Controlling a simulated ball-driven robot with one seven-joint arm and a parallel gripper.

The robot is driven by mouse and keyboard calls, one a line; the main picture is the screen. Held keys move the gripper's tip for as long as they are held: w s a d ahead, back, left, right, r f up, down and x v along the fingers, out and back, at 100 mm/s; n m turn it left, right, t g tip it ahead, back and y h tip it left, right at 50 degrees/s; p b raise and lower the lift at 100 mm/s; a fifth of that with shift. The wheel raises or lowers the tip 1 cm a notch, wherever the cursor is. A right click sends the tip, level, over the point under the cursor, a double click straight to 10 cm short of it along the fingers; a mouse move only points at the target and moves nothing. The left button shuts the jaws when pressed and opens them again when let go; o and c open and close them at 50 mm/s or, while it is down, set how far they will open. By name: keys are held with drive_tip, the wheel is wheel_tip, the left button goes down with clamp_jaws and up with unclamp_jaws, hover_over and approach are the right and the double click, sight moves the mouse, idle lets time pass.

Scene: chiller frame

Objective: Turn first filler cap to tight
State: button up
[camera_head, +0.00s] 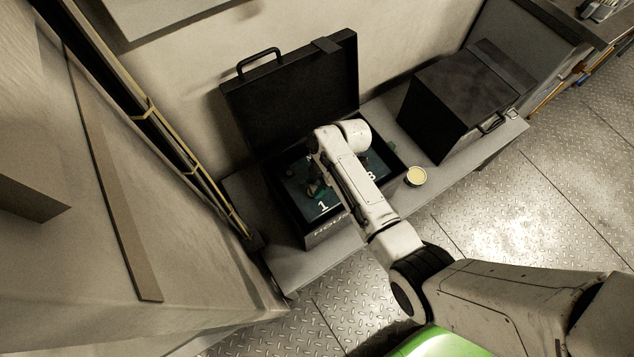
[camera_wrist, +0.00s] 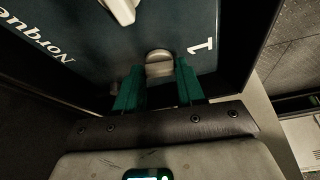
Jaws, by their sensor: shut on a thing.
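The first filler cap (camera_wrist: 159,62) is a round, pale metal cap with a slot-like line across it, beside a white "1" on the dark panel (camera_wrist: 90,60) in the wrist view. My gripper (camera_wrist: 158,78) has its green fingers on either side of the cap and is shut on it. In the head view my gripper (camera_head: 316,188) reaches down into the open black case (camera_head: 300,100), near the "1". My arm covers much of the panel there, and the cap itself cannot be made out.
A white knob or pointer (camera_wrist: 122,10) stands on the panel at the top of the wrist view. A small cup with a pale yellow top (camera_head: 416,176) stands right of the open case. A closed black case (camera_head: 460,100) sits farther right on the grey bench (camera_head: 400,118).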

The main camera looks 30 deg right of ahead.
drive_tip(key=m, duration=0.1)
drive_tip(key=m+p, duration=0.1)
drive_tip(key=m+t+p, duration=0.1)
drive_tip(key=shift+s+a+r+m+h, duration=0.1)
drive_tip(key=shift+s+m+h, duration=0.2)
drive_tip(key=shift+h, duration=0.1)
drive_tip(key=m+p, duration=0.1)
drive_tip(key=m, duration=0.1)
drive_tip(key=m+t+h+p, duration=0.1)
drive_tip(key=m, duration=0.1)
drive_tip(key=shift+s+a+m+t, duration=0.1)
drive_tip(key=shift+a+m+t, duration=0.05)
drive_tip(key=shift+m+t, duration=0.15)
drive_tip(key=m+h+p, duration=0.1)
drive_tip(key=m, duration=0.2)
drive_tip(key=shift+a+t, duration=0.15)
drive_tip(key=shift+t, duration=0.25)
drive_tip(key=m+h, duration=0.1)
drive_tip(key=m, duration=0.3)
drive_tip(key=shift+a+m+h+p, duration=0.15)
drive_tip(key=shift+m+h+p, duration=0.15)
drive_tip(key=shift+h, duration=0.1)
drive_tip(key=o, duration=1)
drive_tip(key=shift+o, duration=0.2)
